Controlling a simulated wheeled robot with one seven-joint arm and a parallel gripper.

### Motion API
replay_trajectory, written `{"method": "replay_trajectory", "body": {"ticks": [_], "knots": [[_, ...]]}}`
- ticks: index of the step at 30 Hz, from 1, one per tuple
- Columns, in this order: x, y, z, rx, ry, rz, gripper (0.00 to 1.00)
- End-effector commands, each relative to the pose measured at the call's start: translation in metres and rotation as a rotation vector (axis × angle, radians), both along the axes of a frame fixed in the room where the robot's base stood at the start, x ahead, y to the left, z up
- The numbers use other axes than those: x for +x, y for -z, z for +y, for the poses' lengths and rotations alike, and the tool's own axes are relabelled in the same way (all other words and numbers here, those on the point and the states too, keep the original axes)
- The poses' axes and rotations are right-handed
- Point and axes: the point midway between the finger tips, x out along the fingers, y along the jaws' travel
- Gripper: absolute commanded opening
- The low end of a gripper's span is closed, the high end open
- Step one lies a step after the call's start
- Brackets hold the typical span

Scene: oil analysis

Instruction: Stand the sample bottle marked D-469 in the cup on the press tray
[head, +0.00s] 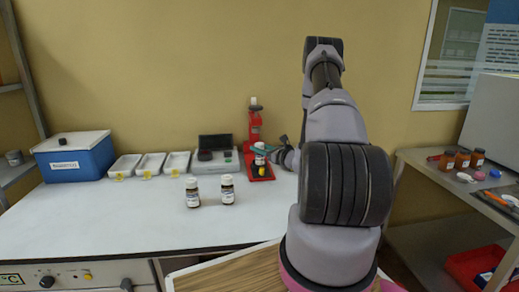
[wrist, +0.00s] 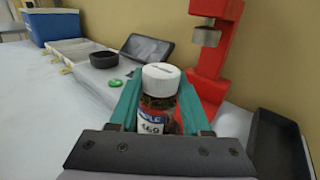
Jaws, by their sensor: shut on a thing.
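The sample bottle (wrist: 158,108) has a white cap and dark contents, and its label shows "469" in the wrist view. My gripper (wrist: 158,112) has its teal fingers shut on the bottle's sides and holds it upright. In the head view my gripper (head: 264,151) and the bottle (head: 260,158) are at the red press (head: 254,122), over its base. A small yellow thing (head: 262,170) on the press base, possibly the cup, shows just below the bottle; the wrist view does not show it. I cannot tell whether the bottle touches it.
The press's grey ram (wrist: 206,37) hangs behind and right of the bottle. A dark tray (wrist: 275,145) lies to the right. Two other bottles (head: 193,192) (head: 227,190) stand on the white bench (head: 120,220). A grey device (head: 216,155), white trays (head: 150,165) and a blue box (head: 72,158) are further left.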

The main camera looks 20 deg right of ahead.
Motion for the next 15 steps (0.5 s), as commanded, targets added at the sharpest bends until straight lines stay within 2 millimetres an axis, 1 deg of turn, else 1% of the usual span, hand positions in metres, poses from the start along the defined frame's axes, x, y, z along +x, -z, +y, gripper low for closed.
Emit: {"method": "replay_trajectory", "body": {"ticks": [8, 9, 10, 11, 15], "knots": [[0.0003, 0.0069, -0.0001, 0.0, 0.0, -0.001, 0.0], [0.0003, 0.0063, -0.0001, -0.001, 0.0, -0.001, 0.63], [0.0002, 0.0062, 0.0, -0.001, 0.0, 0.0, 0.75], [0.0002, 0.0062, 0.0, -0.001, 0.0, 0.0, 0.78], [0.0001, 0.0063, 0.0, 0.0, 0.0, 0.0, 0.78]]}}
